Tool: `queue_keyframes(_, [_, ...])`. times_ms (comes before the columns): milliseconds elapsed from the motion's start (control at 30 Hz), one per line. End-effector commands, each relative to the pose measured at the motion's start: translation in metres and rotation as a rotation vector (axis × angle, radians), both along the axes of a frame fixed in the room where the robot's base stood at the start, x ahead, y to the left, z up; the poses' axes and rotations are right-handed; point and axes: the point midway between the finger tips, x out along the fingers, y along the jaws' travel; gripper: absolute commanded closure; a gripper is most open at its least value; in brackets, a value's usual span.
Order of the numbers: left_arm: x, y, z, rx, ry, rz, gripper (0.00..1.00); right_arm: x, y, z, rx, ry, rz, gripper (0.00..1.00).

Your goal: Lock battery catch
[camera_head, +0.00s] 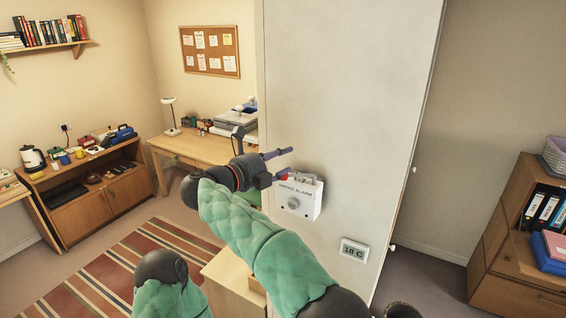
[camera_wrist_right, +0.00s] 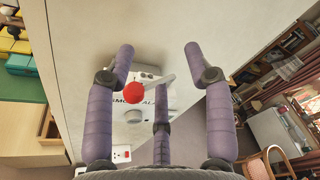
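A white smoke alarm (camera_head: 308,203) is fixed to the pale wall panel in the head view, with lettering and a round grille. A catch with a red knob (camera_head: 284,178) is at its top left edge. My right gripper (camera_head: 289,162) is at the alarm's upper left. Its fingers (camera_wrist_right: 152,75) are spread around the knob and lever, and no grip shows. My left gripper is not in view.
The wall panel (camera_head: 340,100) stands close beside my right gripper. A desk (camera_head: 190,149) with a printer is behind on the left. A shelf unit (camera_head: 500,250) stands at the right.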

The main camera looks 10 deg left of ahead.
Motion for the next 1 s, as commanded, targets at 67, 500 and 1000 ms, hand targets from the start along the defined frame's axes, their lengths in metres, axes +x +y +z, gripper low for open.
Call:
queue_keyframes(67, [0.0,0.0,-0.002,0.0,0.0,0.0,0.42,-0.003,0.004,-0.006,-0.005,0.007,0.001,0.48])
queue_keyframes(500, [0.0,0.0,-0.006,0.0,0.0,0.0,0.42,-0.023,0.02,-0.011,-0.007,0.012,-0.001,0.48])
queue_keyframes(1000, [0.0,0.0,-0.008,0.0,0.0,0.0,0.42,-0.046,0.038,-0.012,-0.007,0.013,-0.003,0.48])
